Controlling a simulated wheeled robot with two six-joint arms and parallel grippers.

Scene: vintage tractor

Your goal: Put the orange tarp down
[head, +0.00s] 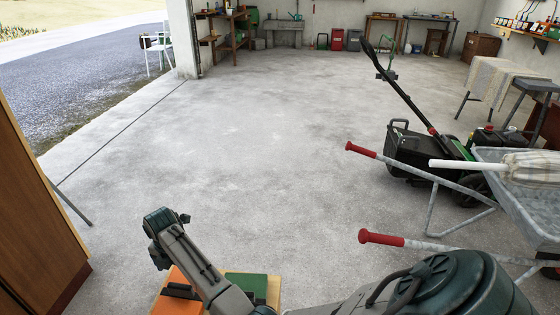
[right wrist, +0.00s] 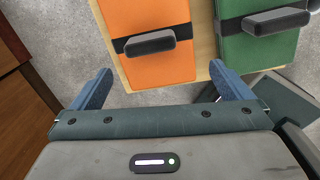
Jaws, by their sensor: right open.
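The orange tarp (right wrist: 158,70) is a flat folded block with a dark strap and grey handle (right wrist: 150,42) across it. It lies on a light wooden surface (right wrist: 203,50), and it also shows low in the head view (head: 177,296), partly behind my right arm. My right gripper (right wrist: 161,82) is open, with nothing clasped. In the right wrist view its two blue fingers stand apart on either side of the orange tarp's near end. I cannot tell the height between them. My left gripper is in neither view.
A similar green folded block (right wrist: 257,40) lies right beside the orange tarp. A brown wooden cabinet (head: 35,200) stands close on the left. A wheelbarrow with red grips (head: 380,238) and a lawn mower (head: 420,150) stand on the right. The concrete floor (head: 230,150) ahead is clear.

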